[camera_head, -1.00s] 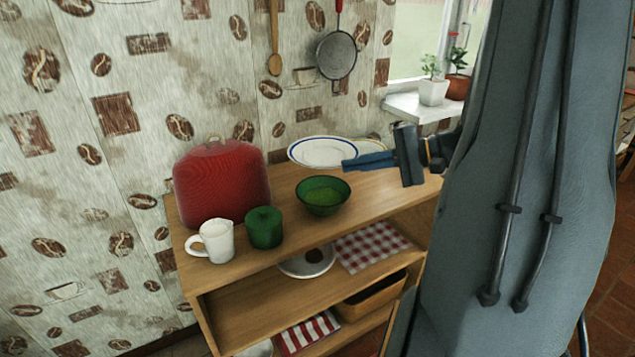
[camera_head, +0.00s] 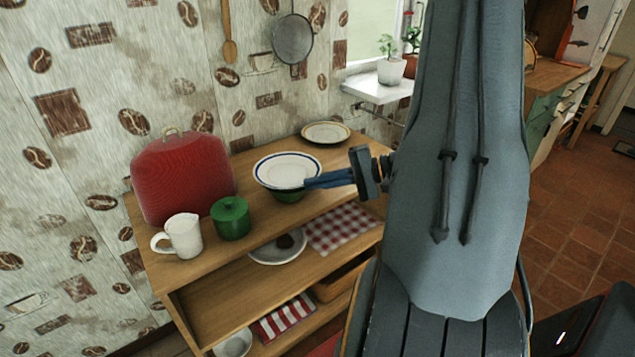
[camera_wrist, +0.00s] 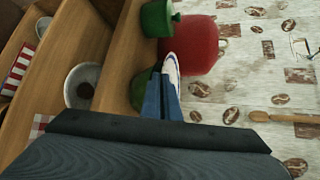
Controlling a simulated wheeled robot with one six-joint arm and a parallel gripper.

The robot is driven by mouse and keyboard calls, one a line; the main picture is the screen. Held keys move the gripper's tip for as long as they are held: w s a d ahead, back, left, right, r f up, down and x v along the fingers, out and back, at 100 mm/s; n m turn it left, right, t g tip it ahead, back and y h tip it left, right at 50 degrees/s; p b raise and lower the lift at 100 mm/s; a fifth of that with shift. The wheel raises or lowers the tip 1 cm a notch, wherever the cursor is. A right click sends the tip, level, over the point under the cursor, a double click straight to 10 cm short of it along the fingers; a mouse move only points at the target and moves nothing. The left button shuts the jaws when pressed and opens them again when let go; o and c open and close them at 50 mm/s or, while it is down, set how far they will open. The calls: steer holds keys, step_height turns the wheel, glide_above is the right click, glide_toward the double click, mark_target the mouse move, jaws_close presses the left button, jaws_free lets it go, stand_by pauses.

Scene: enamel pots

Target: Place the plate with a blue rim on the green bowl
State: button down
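The white plate with a blue rim (camera_head: 287,169) is over the green bowl (camera_head: 289,196), hiding most of it. My gripper (camera_head: 308,183) is shut on the plate's right edge, its blue fingers reaching in from the right. The plate looks about level; I cannot tell whether it touches the bowl or hangs just above it. In the wrist view the plate (camera_wrist: 172,68) shows nearly edge-on at the fingertips, with the green bowl (camera_wrist: 137,92) beside the fingers.
A green lidded pot (camera_head: 231,220), a white mug (camera_head: 182,237) and a red covered object (camera_head: 183,177) stand left on the wooden shelf top (camera_head: 252,229). Another plate (camera_head: 326,133) lies at the back right. A checked cloth (camera_head: 342,229) and a dish (camera_head: 277,252) are below.

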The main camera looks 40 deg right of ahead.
steer(key=shift+f, duration=0.1)
steer(key=shift+f+b, duration=0.35)
steer(key=c, duration=2)
jaws_free()
